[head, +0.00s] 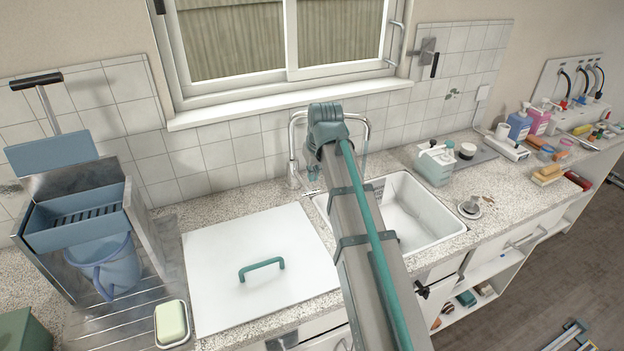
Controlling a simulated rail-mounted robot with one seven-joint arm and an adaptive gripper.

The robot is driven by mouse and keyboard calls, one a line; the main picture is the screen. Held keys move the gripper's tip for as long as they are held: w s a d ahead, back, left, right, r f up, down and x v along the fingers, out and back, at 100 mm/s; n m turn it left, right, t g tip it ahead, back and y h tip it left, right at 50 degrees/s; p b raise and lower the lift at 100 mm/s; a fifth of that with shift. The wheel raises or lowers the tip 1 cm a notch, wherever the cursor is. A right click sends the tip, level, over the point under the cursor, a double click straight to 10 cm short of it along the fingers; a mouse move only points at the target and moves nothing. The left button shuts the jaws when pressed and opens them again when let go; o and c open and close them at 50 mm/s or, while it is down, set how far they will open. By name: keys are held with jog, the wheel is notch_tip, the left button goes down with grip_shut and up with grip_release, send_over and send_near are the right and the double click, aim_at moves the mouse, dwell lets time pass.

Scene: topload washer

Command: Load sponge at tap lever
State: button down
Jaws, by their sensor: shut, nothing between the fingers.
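A pale green sponge-like block (171,320) lies in a white dish on the ridged steel drainer at the lower left. The chrome tap (293,150) arches behind the white sink (415,205). A small dark part (312,188) shows beside the tap's foot; I cannot tell whether it is the tap lever. My grey arm with its teal tube rises from the bottom, crosses the sink's left part and ends in a teal joint just in front of the tap. I cannot make out my gripper; the arm hides what lies behind it.
A steel stand with a blue slotted tray (75,215) and blue jug (105,262) is at left. A white lid (250,275) with a teal handle covers the counter left of the sink. Bottles (519,124) and yellow sponges (548,174) stand at right. Counter right of the sink is partly free.

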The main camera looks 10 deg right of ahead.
jog(key=b+v, duration=0.1)
jog(key=v, duration=0.6)
jog(key=shift+s, duration=0.2)
jog(key=c, duration=1.5)
grip_release()
jog(key=shift+s+d+r+b, duration=0.1)
jog(key=shift+s+r+b, duration=0.05)
jog(key=shift+r+b, duration=0.15)
jog(key=o, duration=1.4)
